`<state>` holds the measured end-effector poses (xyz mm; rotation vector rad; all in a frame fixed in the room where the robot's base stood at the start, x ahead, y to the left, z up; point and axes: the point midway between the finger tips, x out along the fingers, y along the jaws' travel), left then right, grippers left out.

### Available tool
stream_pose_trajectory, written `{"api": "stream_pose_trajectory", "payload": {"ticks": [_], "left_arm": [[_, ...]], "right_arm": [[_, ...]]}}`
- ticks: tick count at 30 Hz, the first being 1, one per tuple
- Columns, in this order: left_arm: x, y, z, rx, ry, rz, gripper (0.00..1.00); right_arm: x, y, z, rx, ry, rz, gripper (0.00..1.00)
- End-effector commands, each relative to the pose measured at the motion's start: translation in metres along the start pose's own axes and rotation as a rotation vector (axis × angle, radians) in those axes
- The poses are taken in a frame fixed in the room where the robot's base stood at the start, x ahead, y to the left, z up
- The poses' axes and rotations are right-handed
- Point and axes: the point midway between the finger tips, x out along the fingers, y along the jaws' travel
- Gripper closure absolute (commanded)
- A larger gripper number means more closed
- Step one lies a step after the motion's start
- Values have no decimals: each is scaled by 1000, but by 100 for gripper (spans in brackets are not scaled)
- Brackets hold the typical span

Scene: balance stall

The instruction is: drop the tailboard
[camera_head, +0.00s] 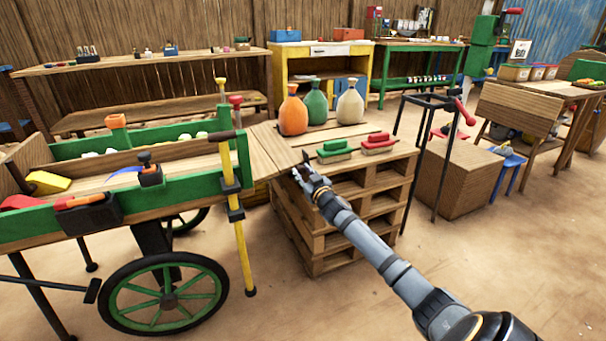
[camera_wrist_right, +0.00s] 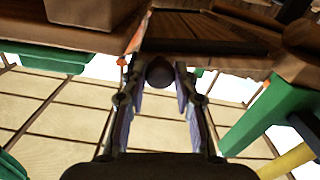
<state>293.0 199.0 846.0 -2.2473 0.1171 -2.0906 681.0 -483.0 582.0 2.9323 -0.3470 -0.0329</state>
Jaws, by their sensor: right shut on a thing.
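The cart (camera_head: 185,190) with green sides stands at the left on spoked green wheels. Its wooden tailboard (camera_head: 272,150) extends out from the cart's right end toward the pallet stack; I cannot tell whether it touches the stack. My right gripper (camera_head: 303,174) is at the tailboard's near outer corner. In the right wrist view, its fingers (camera_wrist_right: 160,90) are shut on a dark round knob (camera_wrist_right: 160,72), with the board's planks (camera_wrist_right: 195,30) behind. My left gripper is not in view.
The pallet stack (camera_head: 345,205) holds orange, green and pale sacks (camera_head: 315,107) and two brushes (camera_head: 355,148). A yellow post (camera_head: 240,230) stands at the cart's corner. A black frame (camera_head: 440,150) and wooden box (camera_head: 460,180) are to the right. Floor in front is clear.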

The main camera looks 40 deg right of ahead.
Motion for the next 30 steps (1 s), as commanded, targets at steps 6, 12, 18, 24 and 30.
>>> {"api": "stream_pose_trajectory", "payload": {"ticks": [6,12,18,24,30], "left_arm": [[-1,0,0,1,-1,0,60],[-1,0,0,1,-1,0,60],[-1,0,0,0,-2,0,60],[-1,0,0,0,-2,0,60],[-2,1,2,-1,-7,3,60]], "right_arm": [[0,0,0,5,1,0,100],[0,0,0,5,1,0,100],[0,0,0,4,1,0,55],[0,0,0,4,0,0,48],[-3,0,1,3,-1,0,48]]}}
